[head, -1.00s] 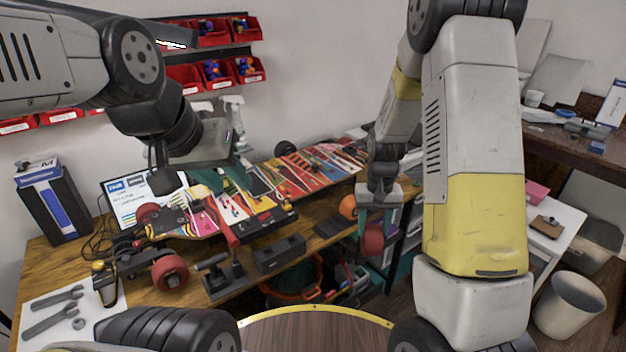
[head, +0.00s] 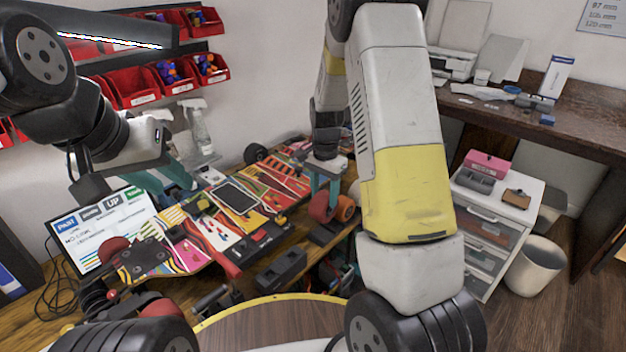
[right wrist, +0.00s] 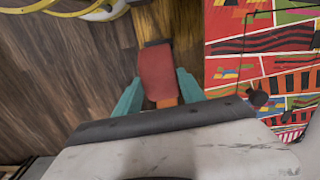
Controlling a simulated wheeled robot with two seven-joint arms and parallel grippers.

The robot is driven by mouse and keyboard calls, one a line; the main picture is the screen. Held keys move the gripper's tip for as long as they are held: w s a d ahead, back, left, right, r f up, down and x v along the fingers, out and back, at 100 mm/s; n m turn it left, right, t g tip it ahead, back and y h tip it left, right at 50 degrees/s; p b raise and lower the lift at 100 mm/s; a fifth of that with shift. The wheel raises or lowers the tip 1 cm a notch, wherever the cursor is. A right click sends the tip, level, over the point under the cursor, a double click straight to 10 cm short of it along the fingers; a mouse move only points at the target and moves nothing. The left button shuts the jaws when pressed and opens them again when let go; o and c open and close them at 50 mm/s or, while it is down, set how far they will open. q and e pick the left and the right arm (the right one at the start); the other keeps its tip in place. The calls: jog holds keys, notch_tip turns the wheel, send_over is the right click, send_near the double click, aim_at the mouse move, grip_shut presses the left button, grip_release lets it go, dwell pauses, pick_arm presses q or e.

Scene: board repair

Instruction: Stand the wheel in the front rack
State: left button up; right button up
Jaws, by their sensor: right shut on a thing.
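My right gripper (head: 324,196) has its teal fingers shut on a red wheel (head: 320,208), above the right part of the bench. In the right wrist view the red wheel (right wrist: 157,73) sits between the teal fingertips (right wrist: 156,92). An orange wheel (head: 344,208) shows just right of the red one; I cannot tell whether they touch. Dark rack-like blocks stand at the bench's front edge, one in the middle (head: 280,270) and one further right (head: 326,233), below the red wheel. My left gripper (head: 175,186) has its teal fingers apart and empty, over the bench by the screen.
A skateboard deck (head: 165,257) with red wheels lies at the left. Red bins (head: 170,77) hang on the wall. A white drawer unit (head: 490,225) and a bin (head: 537,265) stand at the right.

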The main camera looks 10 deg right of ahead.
jog(key=shift+w+f+m, duration=0.15)
jog(key=shift+m, duration=0.15)
jog(key=shift+f, duration=2.65)
jog(key=shift+f, duration=0.5)
jog(key=o, duration=1.5)
jog(key=c, duration=0.3)
jog(key=shift+r, duration=3.75)
